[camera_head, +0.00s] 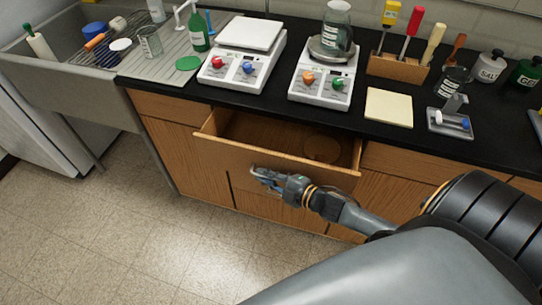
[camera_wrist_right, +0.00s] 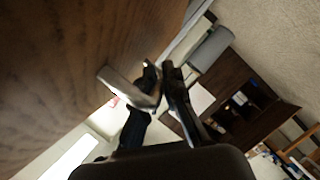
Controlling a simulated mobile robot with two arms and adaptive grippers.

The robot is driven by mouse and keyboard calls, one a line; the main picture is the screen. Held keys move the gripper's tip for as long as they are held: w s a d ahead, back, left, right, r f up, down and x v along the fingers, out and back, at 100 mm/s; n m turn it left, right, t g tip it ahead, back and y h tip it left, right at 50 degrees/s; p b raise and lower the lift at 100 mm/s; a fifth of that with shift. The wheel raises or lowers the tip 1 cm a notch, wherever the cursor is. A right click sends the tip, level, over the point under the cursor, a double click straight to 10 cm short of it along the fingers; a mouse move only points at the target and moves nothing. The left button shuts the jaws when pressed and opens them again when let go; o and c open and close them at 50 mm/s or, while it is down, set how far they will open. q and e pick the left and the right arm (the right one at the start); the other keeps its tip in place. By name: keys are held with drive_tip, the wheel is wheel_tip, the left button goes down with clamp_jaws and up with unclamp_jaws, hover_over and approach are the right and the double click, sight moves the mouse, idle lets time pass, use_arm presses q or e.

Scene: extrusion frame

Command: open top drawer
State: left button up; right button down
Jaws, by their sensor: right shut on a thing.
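The top drawer (camera_head: 230,152) is a wooden drawer under the black counter, pulled out so that its inside shows in the head view. A round brown object (camera_head: 322,148) lies in its right part. My right gripper (camera_head: 262,174) is at the middle of the drawer's front and is shut on the handle. In the right wrist view the metal handle (camera_wrist_right: 122,86) stands out from the wooden front, with the gripper's dark fingers (camera_wrist_right: 163,88) around it. My left gripper is not in view.
Two white scales (camera_head: 238,66) stand on the black counter (camera_head: 385,143) above the drawer, the right one (camera_head: 322,92) bearing a glass flask. A tool block (camera_head: 395,68) and bottles stand further right. The tiled floor (camera_head: 120,235) in front is clear.

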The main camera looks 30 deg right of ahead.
drive_tip(key=s+a+p, duration=0.2)
drive_tip(key=s+a, duration=0.7)
drive_tip(key=a, duration=0.2)
drive_tip(key=shift+s, duration=0.2)
drive_tip(key=shift+d, duration=0.1)
drive_tip(key=c, duration=1.7)
unclamp_jaws()
drive_tip(key=v, duration=1.2)
drive_tip(key=shift+f, duration=0.1)
